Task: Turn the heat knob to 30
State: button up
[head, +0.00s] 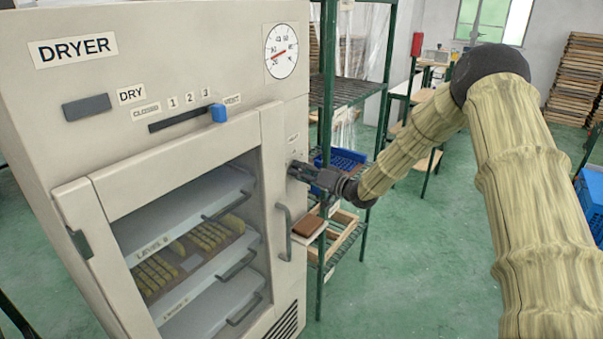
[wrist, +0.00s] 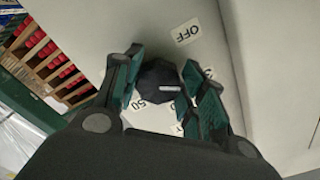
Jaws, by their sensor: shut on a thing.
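The heat knob (wrist: 158,84) is dark with a pale pointer line and sits between my gripper's fingers in the wrist view. My gripper (wrist: 160,92) is shut on it from both sides. Other labels are partly hidden by the fingers. In the head view my gripper (head: 300,172) reaches the right side of the dryer front (head: 130,180), and the knob is hidden there. The round dial (head: 281,51) has a red needle pointing to the lower left.
The dryer's glass door is closed, with its handle (head: 284,232) just below my gripper. A blue vent slider (head: 218,112) is at the right of its slot. A green rack (head: 345,92) with a blue crate (head: 342,159) stands close beside my gripper.

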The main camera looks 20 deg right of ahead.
jog(key=shift+w+d+r, duration=0.1)
jog(key=shift+r, duration=0.05)
jog(key=o, duration=1)
jog(key=shift+o, duration=0.2)
jog(key=v, duration=1.2)
jog(key=shift+d, duration=0.1)
